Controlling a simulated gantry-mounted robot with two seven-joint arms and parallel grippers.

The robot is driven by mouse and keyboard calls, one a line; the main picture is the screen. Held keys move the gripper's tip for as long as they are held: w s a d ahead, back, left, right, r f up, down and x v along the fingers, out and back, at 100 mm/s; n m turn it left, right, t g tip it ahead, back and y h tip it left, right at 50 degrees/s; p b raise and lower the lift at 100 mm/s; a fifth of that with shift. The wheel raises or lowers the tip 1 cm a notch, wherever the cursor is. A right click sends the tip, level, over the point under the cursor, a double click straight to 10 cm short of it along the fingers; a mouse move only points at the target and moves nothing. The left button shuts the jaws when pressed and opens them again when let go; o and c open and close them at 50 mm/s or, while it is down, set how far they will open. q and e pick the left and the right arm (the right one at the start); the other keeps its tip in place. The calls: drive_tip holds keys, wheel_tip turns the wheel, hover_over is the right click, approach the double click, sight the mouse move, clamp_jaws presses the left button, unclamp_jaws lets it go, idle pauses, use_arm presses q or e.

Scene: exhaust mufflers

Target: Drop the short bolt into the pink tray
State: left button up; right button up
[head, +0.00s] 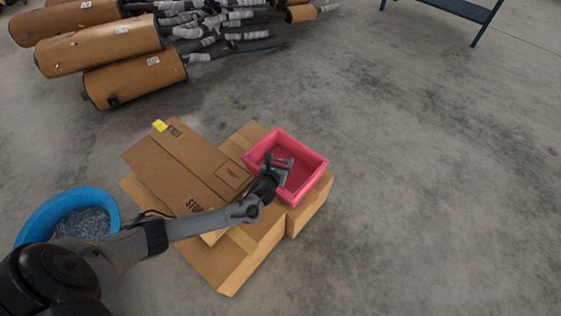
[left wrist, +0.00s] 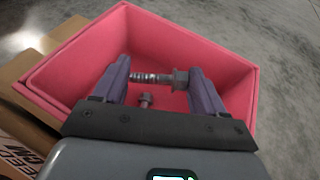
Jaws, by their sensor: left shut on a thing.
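The pink tray (head: 310,161) sits on cardboard boxes in the head view, and its walls fill much of the left wrist view (left wrist: 190,40). My left gripper (head: 282,166) is over the tray's opening. In the left wrist view its two purple fingers (left wrist: 160,80) are shut on a grey metal bolt (left wrist: 152,77), held lengthwise between them with its head by the right finger. Another small bolt (left wrist: 146,99) shows below it, inside the tray. I cannot tell the bolts' true lengths apart. My right gripper is not in view.
Cardboard boxes (head: 165,160) lie under and beside the tray. A blue tub (head: 65,203) of small metal parts stands at the left. Brown mufflers (head: 95,45) lie at the back left. The floor at the right is clear.

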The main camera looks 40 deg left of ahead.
use_arm(q)
drive_tip(key=o, duration=1.2)
drive_tip(key=shift+c, duration=0.2)
drive_tip(key=shift+r, duration=0.1)
drive_tip(key=d+r+p, duration=1)
drive_tip(key=d, duration=0.1)
drive_tip(key=shift+w+d+r, duration=0.2)
drive_tip(key=shift+d+r, duration=0.2)
